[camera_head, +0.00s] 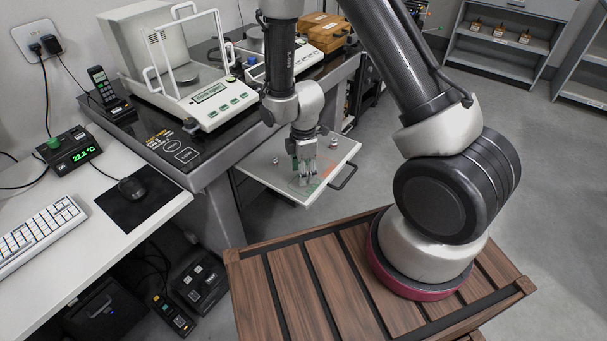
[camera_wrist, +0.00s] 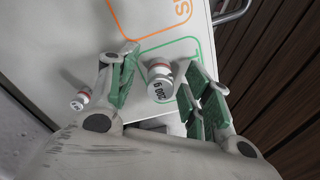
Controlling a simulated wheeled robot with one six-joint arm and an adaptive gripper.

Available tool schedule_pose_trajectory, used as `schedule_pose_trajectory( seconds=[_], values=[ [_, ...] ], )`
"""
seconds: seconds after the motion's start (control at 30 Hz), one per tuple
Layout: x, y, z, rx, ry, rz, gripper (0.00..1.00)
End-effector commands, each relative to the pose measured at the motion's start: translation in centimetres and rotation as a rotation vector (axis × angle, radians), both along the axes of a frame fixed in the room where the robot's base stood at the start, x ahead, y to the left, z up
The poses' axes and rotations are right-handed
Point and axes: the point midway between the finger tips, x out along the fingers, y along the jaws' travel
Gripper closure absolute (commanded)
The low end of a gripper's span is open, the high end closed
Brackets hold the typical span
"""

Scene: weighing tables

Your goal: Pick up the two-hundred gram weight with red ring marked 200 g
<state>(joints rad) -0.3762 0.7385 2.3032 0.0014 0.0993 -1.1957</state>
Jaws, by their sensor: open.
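The 200 g weight (camera_wrist: 161,86) shows in the wrist view as a pale cylinder with a red ring and "200 g" on its face. It is on the white pull-out board (camera_wrist: 68,42), by a green outline. My gripper (camera_wrist: 165,80) is open, with one green-padded finger on each side of the weight. I cannot tell whether either finger touches it. In the head view my gripper (camera_head: 305,172) is over the pull-out board (camera_head: 332,158), and the weight is too small to make out there.
A smaller weight with a red ring (camera_wrist: 80,100) stands left of my left finger in the wrist view. A balance (camera_head: 205,95) stands on the dark table above the board. The board's handle (camera_head: 346,176) sticks out at its right edge. A wooden slatted surface (camera_head: 300,285) lies below.

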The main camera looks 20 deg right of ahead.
Motion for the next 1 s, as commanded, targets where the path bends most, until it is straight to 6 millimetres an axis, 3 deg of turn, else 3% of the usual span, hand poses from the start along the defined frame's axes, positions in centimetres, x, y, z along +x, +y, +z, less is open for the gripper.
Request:
schedule_pose_trajectory(
  seconds=[0.1, 0.37, 0.77, 1.0],
  values=[
    [0.0, 0.0, 0.0, 0.0, 0.0, 0.0, 0.52],
    [0.0, 0.0, 0.0, 0.0, 0.0, 0.0, 1.0],
    [0.0, 0.0, 0.7, 0.0, -0.001, 0.0, 1.0],
    [0.1, 0.0, 4.7, 0.002, -0.005, 0.0, 1.0]
  ],
)
